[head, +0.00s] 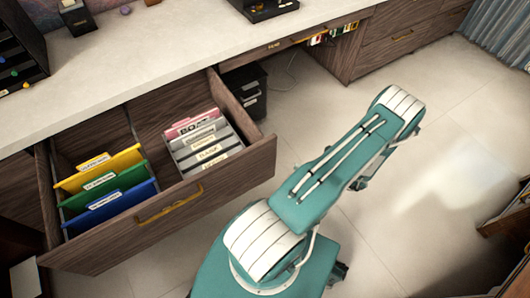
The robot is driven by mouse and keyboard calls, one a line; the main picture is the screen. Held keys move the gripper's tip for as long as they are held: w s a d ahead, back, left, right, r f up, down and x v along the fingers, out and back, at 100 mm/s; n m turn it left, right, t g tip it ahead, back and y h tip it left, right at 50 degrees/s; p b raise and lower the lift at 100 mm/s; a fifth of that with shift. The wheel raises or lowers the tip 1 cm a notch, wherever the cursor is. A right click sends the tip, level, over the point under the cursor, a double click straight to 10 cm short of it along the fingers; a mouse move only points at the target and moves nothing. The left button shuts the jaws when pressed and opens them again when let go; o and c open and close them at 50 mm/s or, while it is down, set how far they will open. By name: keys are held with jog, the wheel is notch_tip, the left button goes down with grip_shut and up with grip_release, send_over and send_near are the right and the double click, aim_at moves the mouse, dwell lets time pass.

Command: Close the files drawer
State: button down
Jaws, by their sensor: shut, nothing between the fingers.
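The files drawer (200,215) is a wide, dark wood drawer under the desk at the left. It is pulled well out and has a brass handle (169,206) on its front. Yellow (112,165), green (105,185) and blue (110,208) folders stand in its left part. Several grey folders (208,148) and a pink one (193,122) stand in its right part. My teal arm is folded on the floor side, right of the drawer front and apart from it. My gripper cannot be made out; the folded arm hides it.
The pale desk top (190,55) runs along the back, with a dark organiser (18,55) at its left. A black bin (247,90) stands under the desk, beyond the drawer's right side. A narrow drawer (318,36) with coloured items is slightly open. Tiled floor (400,215) is clear at right.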

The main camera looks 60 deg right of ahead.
send_near(255, 151)
jog(key=w+a, duration=0.3)
jog(key=a, duration=0.1)
jog(key=shift+w+d+f, duration=0.1)
jog(key=shift+w+d, duration=0.3)
jog(key=shift+w, duration=0.2)
jog(key=shift+w+d, duration=0.35)
jog(key=shift+w, duration=0.25)
jog(key=shift+w+d, duration=0.4)
jog(key=shift+w, duration=0.15)
jog(key=shift+w, duration=0.1)
